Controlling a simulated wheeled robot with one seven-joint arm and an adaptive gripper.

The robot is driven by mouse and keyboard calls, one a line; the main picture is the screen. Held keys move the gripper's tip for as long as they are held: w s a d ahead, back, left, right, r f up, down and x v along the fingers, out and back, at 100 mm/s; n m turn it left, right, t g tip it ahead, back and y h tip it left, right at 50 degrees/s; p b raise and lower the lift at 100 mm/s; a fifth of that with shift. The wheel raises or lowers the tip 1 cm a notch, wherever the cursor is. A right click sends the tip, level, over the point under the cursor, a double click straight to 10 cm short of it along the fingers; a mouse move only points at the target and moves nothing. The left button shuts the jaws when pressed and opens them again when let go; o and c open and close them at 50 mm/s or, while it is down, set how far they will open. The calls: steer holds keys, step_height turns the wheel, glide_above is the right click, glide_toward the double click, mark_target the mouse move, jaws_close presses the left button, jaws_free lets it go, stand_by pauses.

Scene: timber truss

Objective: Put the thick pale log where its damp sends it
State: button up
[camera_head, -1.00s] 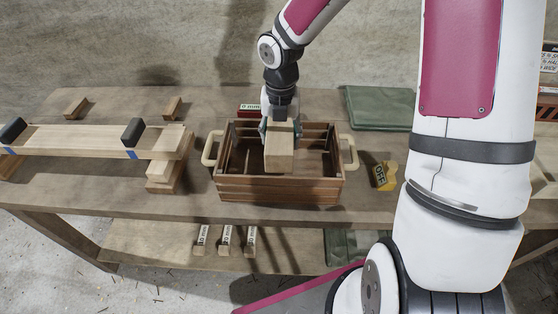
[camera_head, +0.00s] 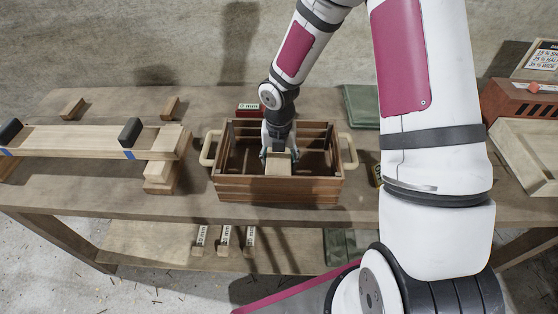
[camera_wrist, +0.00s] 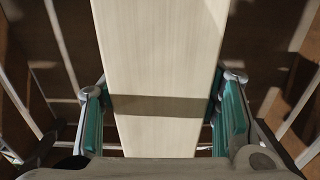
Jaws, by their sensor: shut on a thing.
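My gripper (camera_head: 279,155) is shut on a thick pale log (camera_head: 279,162). The log is down inside the slatted wooden crate (camera_head: 278,189), between its walls. In the wrist view the log (camera_wrist: 160,60) runs lengthwise between the two green-padded fingers (camera_wrist: 162,115), with a dark shadow band across it. Whether the log touches the crate floor is hidden by the front wall.
Left of the crate, a pale beam (camera_head: 85,138) with black clamps rests on blocks. A green cloth (camera_head: 362,106) lies behind right. An orange device (camera_head: 525,98), a sign (camera_head: 543,58) and a pale tray (camera_head: 530,155) stand far right. Marked blocks (camera_head: 225,240) sit on the lower shelf.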

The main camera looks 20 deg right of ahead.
steer(key=shift+f, duration=0.15)
steer(key=o, duration=1.6)
steer(key=shift+c, duration=0.2)
